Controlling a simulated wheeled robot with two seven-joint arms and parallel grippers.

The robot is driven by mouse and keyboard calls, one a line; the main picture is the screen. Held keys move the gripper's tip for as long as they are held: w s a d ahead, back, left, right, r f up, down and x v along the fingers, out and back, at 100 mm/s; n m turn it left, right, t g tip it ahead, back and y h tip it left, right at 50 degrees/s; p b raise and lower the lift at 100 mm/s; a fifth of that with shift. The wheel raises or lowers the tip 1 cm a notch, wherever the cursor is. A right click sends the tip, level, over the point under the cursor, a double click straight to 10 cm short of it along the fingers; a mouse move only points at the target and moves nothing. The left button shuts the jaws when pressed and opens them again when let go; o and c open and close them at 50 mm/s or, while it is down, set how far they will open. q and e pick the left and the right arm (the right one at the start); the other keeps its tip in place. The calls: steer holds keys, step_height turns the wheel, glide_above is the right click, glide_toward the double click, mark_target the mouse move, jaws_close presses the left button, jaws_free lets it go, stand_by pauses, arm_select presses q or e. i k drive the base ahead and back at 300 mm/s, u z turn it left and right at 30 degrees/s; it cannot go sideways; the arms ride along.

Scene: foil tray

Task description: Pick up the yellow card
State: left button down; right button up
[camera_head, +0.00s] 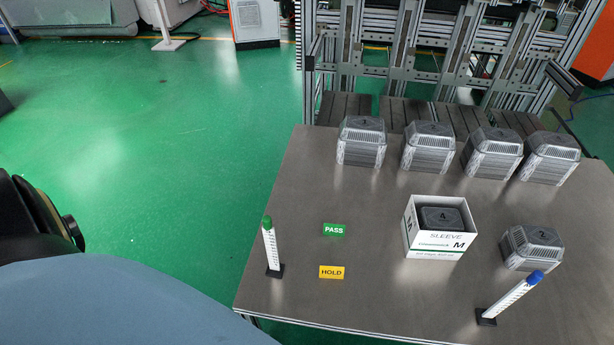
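The yellow card (331,272), marked HOLD, lies flat on the grey metal table (300,200) near its front left part. A green card (334,230), marked PASS, lies just behind it. No gripper fingers show in the head view. A dark rounded part and a blue-grey surface of my own body fill the lower left, off the table and apart from the yellow card.
A tube with a green cap (270,248) stands left of the cards. A white SLEEVE box (434,240) holds a dark block. A blue-capped tube (512,297) leans at front right. Several foil trays (362,142) line the back; another (532,248) sits right.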

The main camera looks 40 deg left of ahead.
mark_target(333, 272)
steer(key=z, duration=1.5)
steer(key=k, duration=1.2)
steer(key=u, duration=2.25)
steer(key=i, duration=0.5)
